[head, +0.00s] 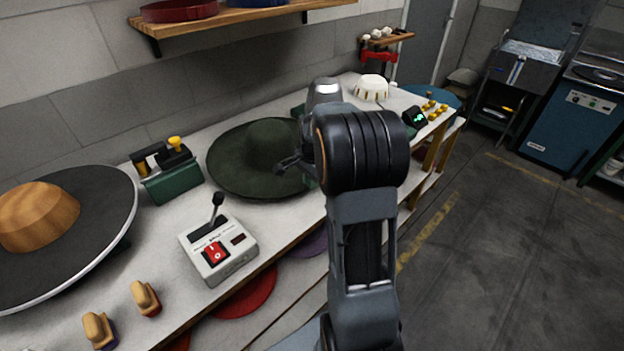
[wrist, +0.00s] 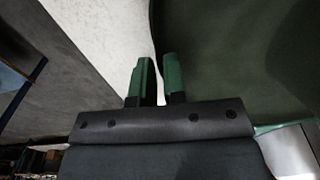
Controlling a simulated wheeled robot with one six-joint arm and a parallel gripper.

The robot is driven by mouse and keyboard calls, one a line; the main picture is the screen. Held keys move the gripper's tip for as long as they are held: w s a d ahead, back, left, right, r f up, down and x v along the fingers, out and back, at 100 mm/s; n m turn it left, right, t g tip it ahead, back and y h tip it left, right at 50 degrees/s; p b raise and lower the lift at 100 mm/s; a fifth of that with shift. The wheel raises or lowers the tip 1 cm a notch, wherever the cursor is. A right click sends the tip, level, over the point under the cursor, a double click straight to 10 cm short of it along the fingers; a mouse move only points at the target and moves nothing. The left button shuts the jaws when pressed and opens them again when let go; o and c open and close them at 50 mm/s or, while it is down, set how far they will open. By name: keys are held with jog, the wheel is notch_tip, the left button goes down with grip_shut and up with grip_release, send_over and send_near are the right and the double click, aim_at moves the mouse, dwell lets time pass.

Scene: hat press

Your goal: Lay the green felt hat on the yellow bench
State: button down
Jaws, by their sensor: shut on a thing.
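The green felt hat (head: 262,158), dark with a wide brim and round crown, is at the middle of the white-topped table in the head view. I cannot tell whether it rests on the top or is just above it. In the wrist view the hat (wrist: 235,55) fills the upper right, its edge running down to the fingers. My gripper (wrist: 158,80) has two green fingertips with a narrow gap, shut on the hat's brim. In the head view my arm hides most of the gripper. No clearly yellow bench shows.
The table (head: 290,228) also holds a grey box with a lever and red switch (head: 217,248), a green tool (head: 168,175), a wide dark disc with a wooden block (head: 85,235), and a white ribbed piece (head: 370,87). Floor at right (head: 500,260) is clear.

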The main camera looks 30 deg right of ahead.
jog(key=shift+f+b, duration=0.35)
jog(key=shift+f, duration=0.3)
jog(key=c, duration=1.1)
grip_release()
jog(key=shift+r, duration=0.1)
notch_tip(320, 180, up, 14)
jog(key=shift+s+p, duration=0.35)
jog(key=shift+p, duration=0.1)
jog(key=s+a+f+n+t+p, duration=0.2)
jog(key=s+a+n+t+p, duration=0.1)
jog(key=s+a+n, duration=1.3)
jog(key=shift+a, duration=0.55)
